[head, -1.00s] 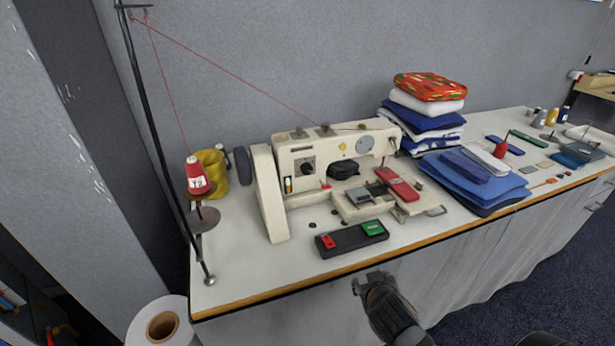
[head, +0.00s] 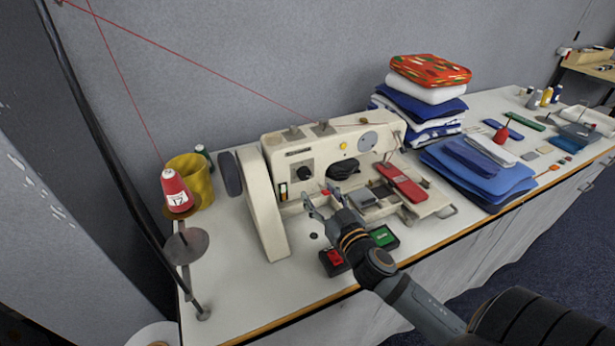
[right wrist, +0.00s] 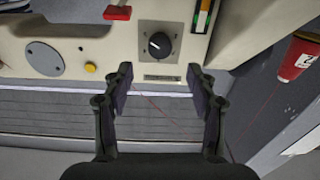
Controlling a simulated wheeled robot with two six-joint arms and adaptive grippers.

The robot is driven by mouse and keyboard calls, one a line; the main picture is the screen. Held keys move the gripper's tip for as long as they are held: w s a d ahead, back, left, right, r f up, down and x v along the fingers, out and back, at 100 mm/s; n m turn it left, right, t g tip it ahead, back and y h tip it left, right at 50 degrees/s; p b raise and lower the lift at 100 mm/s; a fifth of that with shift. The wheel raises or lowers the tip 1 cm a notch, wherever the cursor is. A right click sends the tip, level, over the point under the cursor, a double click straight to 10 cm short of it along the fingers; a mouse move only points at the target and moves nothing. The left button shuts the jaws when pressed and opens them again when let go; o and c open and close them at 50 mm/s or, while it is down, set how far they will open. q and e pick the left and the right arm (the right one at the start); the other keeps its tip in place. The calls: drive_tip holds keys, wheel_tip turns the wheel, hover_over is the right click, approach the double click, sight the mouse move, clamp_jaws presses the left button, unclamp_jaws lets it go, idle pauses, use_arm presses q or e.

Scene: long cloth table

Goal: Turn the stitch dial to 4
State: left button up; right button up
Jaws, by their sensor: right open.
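The cream sewing machine (head: 325,150) stands on the long table. Its black stitch dial (head: 305,173) sits on a grey plate on the machine's front, at the left. In the right wrist view the dial (right wrist: 159,45) has a pale pointer mark; its numbers are too small to read. My right gripper (head: 322,202) is open and empty, in front of the machine and below the dial in the head view. In the right wrist view its two fingers (right wrist: 165,82) are spread, with the dial ahead between and beyond the tips. My left gripper is out of view.
A red thread cone (head: 176,190) and yellow container (head: 203,186) stand left. Folded cloths (head: 478,172) lie right. The red lever (right wrist: 118,13) is near the dial.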

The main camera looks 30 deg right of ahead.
sight(306, 176)
drive_tip(key=w+p, duration=0.1)
drive_tip(key=w, duration=0.3)
drive_tip(key=shift+w+d+r+p, duration=0.15)
drive_tip(key=shift+w+p, duration=0.05)
drive_tip(key=shift+p, duration=0.1)
drive_tip(key=shift+w+p, duration=0.5)
drive_tip(key=shift+w, duration=0.9)
drive_tip(key=shift+w+f, duration=0.2)
drive_tip(key=shift+c, duration=0.4)
drive_tip(key=c, duration=1.1)
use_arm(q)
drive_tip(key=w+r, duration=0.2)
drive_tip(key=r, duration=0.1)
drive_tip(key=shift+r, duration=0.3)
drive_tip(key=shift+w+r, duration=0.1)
